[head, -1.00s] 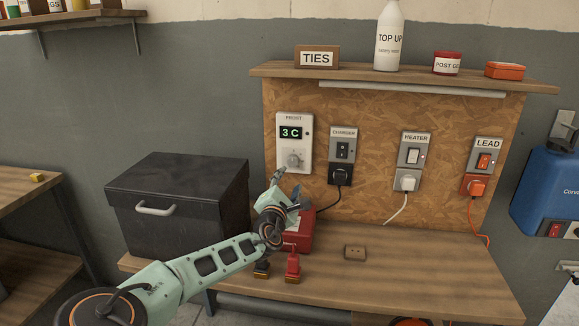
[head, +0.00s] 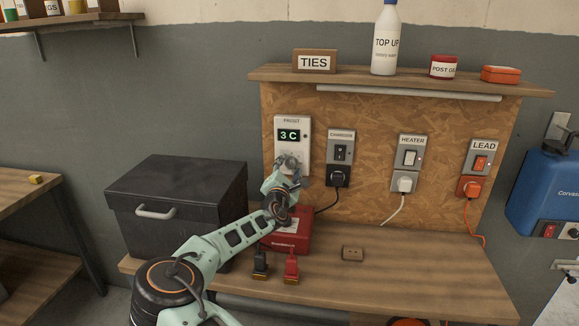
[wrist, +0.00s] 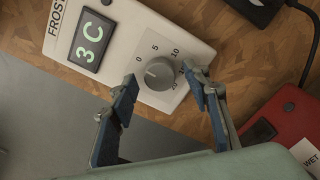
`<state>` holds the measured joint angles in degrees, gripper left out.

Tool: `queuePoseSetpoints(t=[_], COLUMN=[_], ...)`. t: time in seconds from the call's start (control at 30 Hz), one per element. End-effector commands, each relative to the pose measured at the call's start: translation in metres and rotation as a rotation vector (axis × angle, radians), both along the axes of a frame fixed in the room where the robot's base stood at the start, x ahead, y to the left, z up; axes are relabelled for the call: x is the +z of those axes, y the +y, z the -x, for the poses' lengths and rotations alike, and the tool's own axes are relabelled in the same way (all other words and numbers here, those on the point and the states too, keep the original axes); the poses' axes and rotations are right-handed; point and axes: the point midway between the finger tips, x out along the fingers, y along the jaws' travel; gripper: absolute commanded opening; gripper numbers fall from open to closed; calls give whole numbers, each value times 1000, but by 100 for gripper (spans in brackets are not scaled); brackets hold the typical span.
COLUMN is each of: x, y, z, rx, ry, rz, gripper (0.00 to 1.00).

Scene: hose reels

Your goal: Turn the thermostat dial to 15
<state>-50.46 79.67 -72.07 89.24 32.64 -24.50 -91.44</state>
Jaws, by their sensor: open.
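The white FROST thermostat (head: 304,132) is fixed on the wooden backboard, and its green display reads 3 C. Its round grey dial (wrist: 160,74) has a light pointer mark toward the left, between the printed 0 and 5. The scale shows 0, 5, 10 and 20, with the part between 10 and 20 hard to read. My gripper (wrist: 162,82) is open, with one blue-padded finger on each side of the dial. I cannot tell whether the fingers touch it. In the head view my gripper (head: 285,166) partly covers the dial.
Right of the thermostat are the CHARGER switch (head: 341,147), the HEATER switch (head: 411,150) and the LEAD switch (head: 482,158), with plugs and cables below. A red box (head: 298,238) sits on the bench beneath my gripper. A black chest (head: 178,203) stands at left.

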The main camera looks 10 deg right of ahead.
Motion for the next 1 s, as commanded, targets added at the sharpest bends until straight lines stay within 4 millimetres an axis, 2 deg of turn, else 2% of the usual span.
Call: queuePoseSetpoints(t=[0.37,0.73,1.0], x=[0,0,-2], y=[-1,-1,-1], z=[-4,-3,-3], rx=[0,0,0], ry=[0,0,-9], rz=[0,0,-28], gripper=[43,2,2])
